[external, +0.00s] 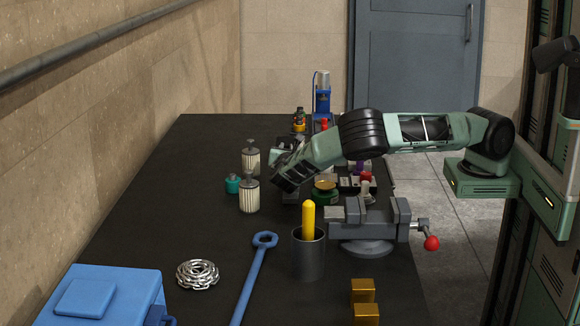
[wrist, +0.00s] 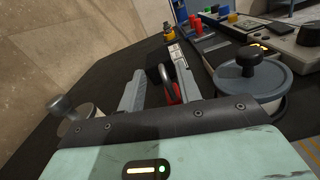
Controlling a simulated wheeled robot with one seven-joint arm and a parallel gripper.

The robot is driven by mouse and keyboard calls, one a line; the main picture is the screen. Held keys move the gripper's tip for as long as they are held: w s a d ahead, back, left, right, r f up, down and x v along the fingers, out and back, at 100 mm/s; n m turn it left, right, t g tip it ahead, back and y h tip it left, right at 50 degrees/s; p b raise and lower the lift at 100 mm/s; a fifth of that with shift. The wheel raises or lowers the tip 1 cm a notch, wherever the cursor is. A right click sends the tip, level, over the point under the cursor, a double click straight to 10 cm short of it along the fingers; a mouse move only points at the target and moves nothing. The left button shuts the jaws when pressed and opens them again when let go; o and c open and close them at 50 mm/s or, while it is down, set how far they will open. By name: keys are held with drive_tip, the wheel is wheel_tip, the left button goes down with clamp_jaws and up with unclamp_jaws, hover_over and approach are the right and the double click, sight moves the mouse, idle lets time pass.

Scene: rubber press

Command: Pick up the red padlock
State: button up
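The red padlock (wrist: 173,96) shows in the wrist view, with a grey shackle and a red body. Its lower part is hidden behind the dark front edge of my gripper's housing. My gripper (wrist: 160,84) has its two grey fingers apart, one on each side of the padlock. The padlock appears closer to the right finger, with a dark gap toward the left one. I cannot tell whether it touches a finger. In the external view my gripper (external: 283,182) points down and left over the dark table, and I cannot make out the padlock there.
Pleated filter canisters (external: 249,195) stand left of my gripper, beside a teal jar (external: 233,184). A grey vise (external: 368,228) and a dark cup (external: 309,256) with a yellow-topped item stand nearer. A lidded grey pot (wrist: 250,78) is close on the right.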

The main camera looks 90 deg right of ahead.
drive_tip(key=d+p, duration=0.2)
drive_tip(key=d, duration=0.3)
drive_tip(key=shift+s+d+f, duration=0.1)
drive_tip(key=shift+s, duration=0.05)
drive_tip(key=shift+d+f, duration=0.1)
drive_tip(key=shift+d, duration=0.35)
clamp_jaws()
